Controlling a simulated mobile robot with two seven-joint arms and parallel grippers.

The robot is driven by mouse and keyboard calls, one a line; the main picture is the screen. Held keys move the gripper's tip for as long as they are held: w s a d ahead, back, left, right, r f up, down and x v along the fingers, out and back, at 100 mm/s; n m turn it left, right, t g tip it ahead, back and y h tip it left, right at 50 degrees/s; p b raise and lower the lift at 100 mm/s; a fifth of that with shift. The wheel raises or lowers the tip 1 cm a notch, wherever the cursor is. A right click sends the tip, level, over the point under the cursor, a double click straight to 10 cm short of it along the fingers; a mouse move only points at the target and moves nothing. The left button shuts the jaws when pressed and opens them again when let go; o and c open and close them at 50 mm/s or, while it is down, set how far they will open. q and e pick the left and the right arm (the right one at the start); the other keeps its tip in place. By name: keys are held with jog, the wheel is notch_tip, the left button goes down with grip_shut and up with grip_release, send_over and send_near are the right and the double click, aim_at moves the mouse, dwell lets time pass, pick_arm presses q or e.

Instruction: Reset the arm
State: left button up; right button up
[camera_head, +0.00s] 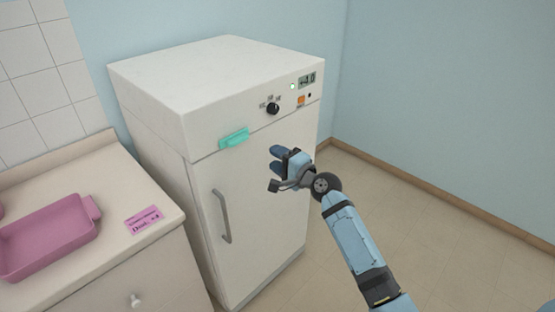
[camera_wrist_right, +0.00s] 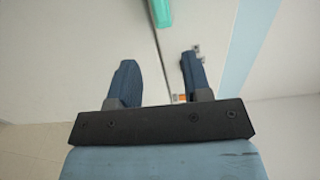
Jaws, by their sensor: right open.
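My right gripper (camera_head: 277,167) is raised in front of the white cabinet (camera_head: 262,215), at the right part of its door in the head view. The right wrist view shows its two dark blue fingers (camera_wrist_right: 157,80) apart, with nothing between them. My right arm reaches in from the lower right of the head view. I cannot tell whether the gripper touches the door. My left gripper is not in view.
The cabinet has a grey door handle (camera_head: 222,216), a black knob (camera_head: 272,108), a small display (camera_head: 307,80) and a teal piece (camera_head: 234,138) on its front. A counter (camera_head: 120,185) at left holds a pink tray (camera_head: 88,236) and a pink label (camera_head: 144,220). Floor at right is clear.

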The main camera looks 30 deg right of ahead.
dwell(0.3)
jog(key=s+a+f+n+g+h+p, duration=0.15)
jog(key=s+f+n, duration=0.25)
jog(key=s+f, duration=0.4)
jog(key=s+a+f+n+g+h+p, duration=0.1)
jog(key=s+a+f+n+g, duration=0.2)
jog(key=s+f, duration=0.5)
jog(key=s+a+f+n, duration=0.1)
jog(key=s+f+n, duration=0.1)
jog(key=s, duration=0.4)
jog(key=s+a+f+n+g, duration=0.1)
jog(key=s+a+f+n, duration=0.1)
jog(key=s+n, duration=0.2)
jog(key=s+a+f+n+p, duration=0.1)
jog(key=s+n, duration=0.3)
jog(key=s, duration=0.4)
jog(key=shift+s+a+f, duration=0.4)
jog(key=shift+a, duration=0.15)
jog(key=shift+g+h, duration=0.25)
jog(key=shift+c, duration=0.3)
